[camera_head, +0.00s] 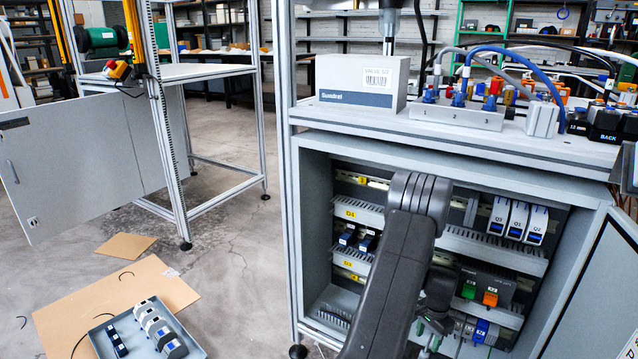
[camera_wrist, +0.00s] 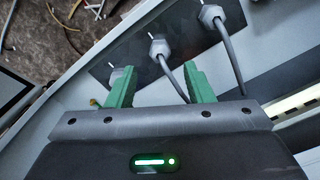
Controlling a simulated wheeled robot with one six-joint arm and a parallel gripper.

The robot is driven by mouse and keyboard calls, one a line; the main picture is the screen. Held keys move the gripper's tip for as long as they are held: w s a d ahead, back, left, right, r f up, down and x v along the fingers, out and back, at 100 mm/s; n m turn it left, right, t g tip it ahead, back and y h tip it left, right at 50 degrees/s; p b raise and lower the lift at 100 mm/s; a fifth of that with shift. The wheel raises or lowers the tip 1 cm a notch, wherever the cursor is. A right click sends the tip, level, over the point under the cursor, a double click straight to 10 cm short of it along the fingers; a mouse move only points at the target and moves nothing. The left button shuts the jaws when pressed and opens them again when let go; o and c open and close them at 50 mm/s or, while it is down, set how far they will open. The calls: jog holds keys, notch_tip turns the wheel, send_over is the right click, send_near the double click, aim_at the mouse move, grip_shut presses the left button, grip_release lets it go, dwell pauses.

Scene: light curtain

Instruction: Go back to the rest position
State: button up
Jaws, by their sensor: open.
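My gripper (camera_wrist: 158,66) shows in the wrist view with its two green fingers apart and nothing held between them. Its tips are close to a dark plate (camera_wrist: 185,48) with grey cable glands; a grey cable passes between and behind the fingers. In the head view my dark arm reaches down in front of the open cabinet (camera_head: 312,230). The gripper end is low, by the lower cabinet opening, and mostly hidden by the arm.
The cabinet holds rails with modules, including white breakers (camera_head: 517,220). Its open door (camera_head: 590,290) stands at right. A white box (camera_head: 362,85) and a connector block (camera_head: 457,112) with cables sit on top. A tray (camera_head: 192,340) and cardboard (camera_head: 60,322) lie on the floor left.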

notch_tip(320, 180, up, 6)
jog(key=p, duration=0.1)
jog(key=shift+p, duration=0.35)
jog(key=shift+s+a, duration=0.1)
